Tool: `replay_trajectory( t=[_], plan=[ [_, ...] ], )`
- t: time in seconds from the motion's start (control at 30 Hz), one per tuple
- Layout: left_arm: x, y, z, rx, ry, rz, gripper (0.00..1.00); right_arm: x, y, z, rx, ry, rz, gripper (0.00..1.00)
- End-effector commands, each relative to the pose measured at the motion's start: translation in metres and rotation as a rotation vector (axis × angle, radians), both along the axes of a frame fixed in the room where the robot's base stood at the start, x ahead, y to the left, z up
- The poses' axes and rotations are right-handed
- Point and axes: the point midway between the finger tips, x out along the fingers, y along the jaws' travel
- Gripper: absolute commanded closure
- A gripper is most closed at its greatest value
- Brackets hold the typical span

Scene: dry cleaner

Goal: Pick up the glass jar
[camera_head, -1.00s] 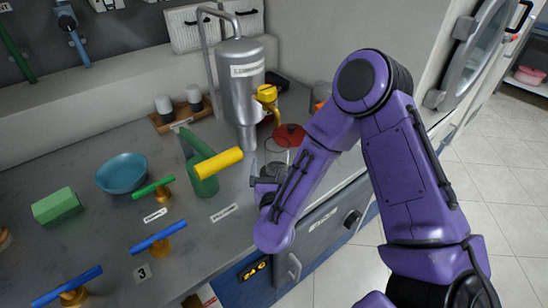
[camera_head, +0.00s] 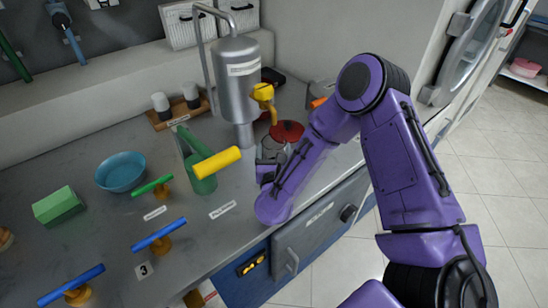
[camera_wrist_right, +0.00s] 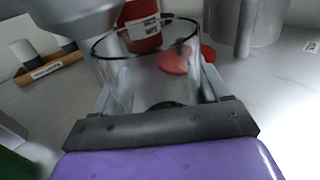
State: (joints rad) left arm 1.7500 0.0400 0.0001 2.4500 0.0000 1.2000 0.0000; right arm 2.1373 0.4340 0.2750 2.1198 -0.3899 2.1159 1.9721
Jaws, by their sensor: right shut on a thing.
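The glass jar (camera_wrist_right: 158,75) is clear, open-topped and has a dark rim. In the right wrist view it stands between the two fingers of my right gripper (camera_wrist_right: 156,98), which is shut on it. In the head view the jar (camera_head: 272,149) is small and partly hidden by my right gripper (camera_head: 268,170) and purple forearm, just right of the steel tank's foot. I cannot tell whether its base touches the counter. My left gripper is not in view.
The steel tank (camera_head: 238,80) with a yellow tap (camera_head: 263,94) stands close by. A red disc (camera_head: 288,131) lies behind the jar. A green container with a yellow handle (camera_head: 217,163), a blue bowl (camera_head: 121,172) and a green block (camera_head: 58,205) are left.

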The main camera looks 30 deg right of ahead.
Motion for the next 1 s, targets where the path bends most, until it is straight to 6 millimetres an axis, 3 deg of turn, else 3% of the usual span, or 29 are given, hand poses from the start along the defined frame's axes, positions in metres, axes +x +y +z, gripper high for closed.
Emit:
replay_trajectory(
  t=[0.27,0.67,1.0],
  plan=[
    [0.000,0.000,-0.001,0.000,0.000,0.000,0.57,0.000,0.000,0.005,0.000,-0.001,-0.001,0.65],
    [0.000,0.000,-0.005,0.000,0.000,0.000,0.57,-0.001,0.000,0.037,0.002,-0.003,0.000,0.65],
    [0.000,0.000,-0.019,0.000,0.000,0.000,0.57,-0.038,0.027,0.033,0.000,0.000,0.004,0.65]
  ],
)
